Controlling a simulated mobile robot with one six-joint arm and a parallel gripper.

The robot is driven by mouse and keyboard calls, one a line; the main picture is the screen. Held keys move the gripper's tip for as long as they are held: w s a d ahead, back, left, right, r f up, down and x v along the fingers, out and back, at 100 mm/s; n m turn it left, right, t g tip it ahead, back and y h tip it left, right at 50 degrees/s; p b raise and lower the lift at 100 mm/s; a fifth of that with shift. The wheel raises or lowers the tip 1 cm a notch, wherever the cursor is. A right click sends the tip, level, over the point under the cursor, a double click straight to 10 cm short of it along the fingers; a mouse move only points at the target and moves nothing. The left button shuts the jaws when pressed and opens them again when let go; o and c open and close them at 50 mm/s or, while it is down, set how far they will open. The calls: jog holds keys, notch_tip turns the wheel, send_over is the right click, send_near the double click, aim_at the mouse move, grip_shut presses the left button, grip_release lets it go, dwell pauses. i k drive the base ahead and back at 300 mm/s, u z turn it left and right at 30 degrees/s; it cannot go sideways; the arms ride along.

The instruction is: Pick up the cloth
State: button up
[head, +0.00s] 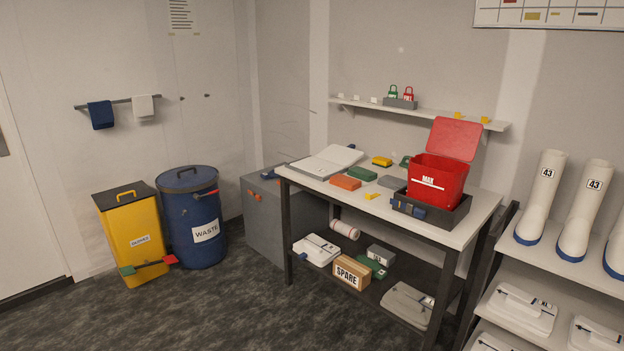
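Two cloths hang on a wall rail (118,101) at the upper left of the head view. One is a dark blue cloth (101,115); the other is a smaller white cloth (143,106) to its right. A folded grey item (405,304) that looks like fabric lies on the lower shelf of the bench, at its right end. I cannot tell which of these is the task's cloth. My gripper is not in view.
A yellow bin (129,225) and a blue waste drum (192,225) stand below the rail. A boot rack (545,250) stands right. The carpet (190,315) in front is clear.

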aim_at(361, 174)
jog(key=u, duration=0.2)
jog(key=i, duration=1.9)
jog(key=u, duration=0.45)
jog(key=i, duration=1.2)
jog(key=u, duration=0.15)
